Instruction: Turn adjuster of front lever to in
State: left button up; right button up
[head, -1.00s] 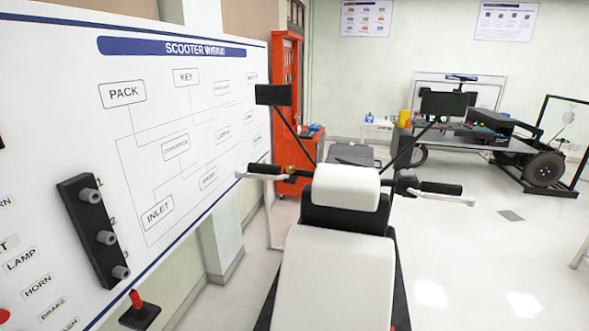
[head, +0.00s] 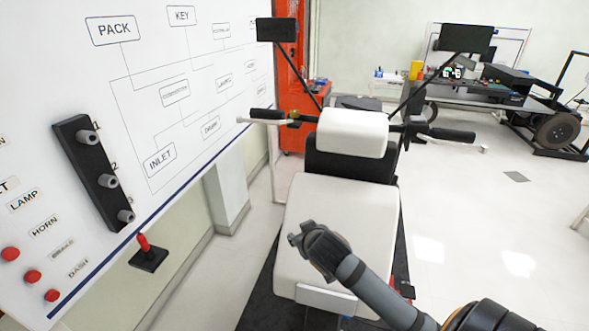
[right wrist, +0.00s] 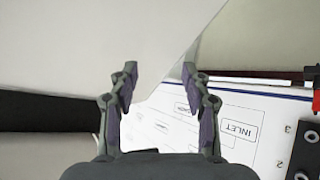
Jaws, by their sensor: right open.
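The scooter's handlebar carries a black grip (head: 452,134) on the right and another black grip (head: 262,114) on the left. A pale lever (head: 262,122) lies along the left grip, with a small brass-coloured part near its inner end. On the right side only a small pale lever tip (head: 483,149) shows. I cannot make out an adjuster or its setting. My right gripper (head: 297,237) is over the white seat (head: 340,215), well short of the handlebar. In the right wrist view my right gripper (right wrist: 159,88) is open and empty. My left gripper is out of view.
A white wiring board (head: 130,90) stands along the left, with a black strip of knobs (head: 98,170) and red buttons. A red-handled switch (head: 147,250) sits below it. Mirrors rise on stalks beside the handlebar.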

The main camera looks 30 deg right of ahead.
jog(key=w+d+r+m+t+h, duration=0.1)
jog(key=w+d+r+t, duration=0.1)
jog(key=w+r, duration=0.35)
jog(key=w+d+r+t, duration=0.2)
jog(key=r, duration=0.6)
jog(key=m+t+h, duration=0.1)
jog(key=m+t, duration=0.1)
jog(key=t, duration=0.1)
send_near(295, 114)
jog(key=w, duration=0.1)
jog(key=shift+n, duration=0.3)
jog(key=p+x, duration=0.2)
jog(key=x, duration=0.3)
jog(key=p+x, duration=0.2)
jog(key=x, duration=0.3)
jog(key=shift+w+d+r+p, duration=0.1)
jog(key=shift+w+d+p, duration=0.05)
jog(key=shift+d+p, duration=0.2)
grip_shut()
jog(key=shift+h, duration=0.3)
